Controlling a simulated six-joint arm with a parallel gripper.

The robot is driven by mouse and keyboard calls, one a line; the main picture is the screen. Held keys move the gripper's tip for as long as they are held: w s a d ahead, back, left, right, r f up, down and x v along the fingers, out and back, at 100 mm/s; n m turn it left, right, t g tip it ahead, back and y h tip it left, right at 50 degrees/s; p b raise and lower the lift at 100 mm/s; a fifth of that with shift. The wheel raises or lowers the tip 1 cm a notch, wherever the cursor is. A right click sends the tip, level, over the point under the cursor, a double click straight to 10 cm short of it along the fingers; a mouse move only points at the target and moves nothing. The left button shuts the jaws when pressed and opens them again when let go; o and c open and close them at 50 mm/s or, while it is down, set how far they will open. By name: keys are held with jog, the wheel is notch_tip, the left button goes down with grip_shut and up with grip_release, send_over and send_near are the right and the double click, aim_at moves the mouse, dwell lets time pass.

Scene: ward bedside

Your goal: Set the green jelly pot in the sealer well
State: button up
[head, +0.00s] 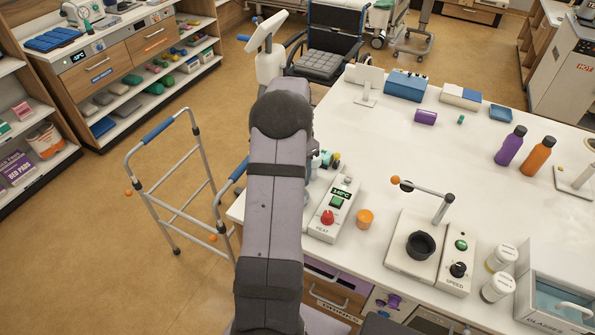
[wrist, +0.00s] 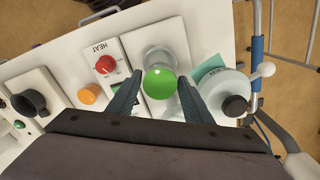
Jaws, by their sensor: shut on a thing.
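The green jelly pot (wrist: 162,94) shows its round green top in the wrist view. My gripper (wrist: 160,80) is shut on it, with one dark finger on each side. Just beyond the pot is a pale grey round part (wrist: 160,55) on a white base (wrist: 131,62) beside the heat control box (wrist: 100,66); it looks like the sealer well, but the pot covers part of it. I cannot tell the height of the pot over it. In the head view my arm hides the gripper and most of this spot.
The heat box (head: 333,210) and an orange pot (head: 364,218) stand close by. A speed unit with a black cup (head: 421,244) stands right. The table middle (head: 400,150) is clear.

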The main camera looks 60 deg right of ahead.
jog(key=shift+f+b, duration=1.65)
jog(key=shift+f, duration=0.6)
jog(key=shift+f+b, duration=0.8)
jog(key=shift+f, duration=0.8)
jog(key=shift+f, duration=0.3)
jog(key=o, duration=1.6)
jog(key=shift+c, duration=0.2)
jog(key=shift+r, duration=0.1)
jog(key=shift+r+p, duration=3)
jog(key=shift+r, duration=0.95)
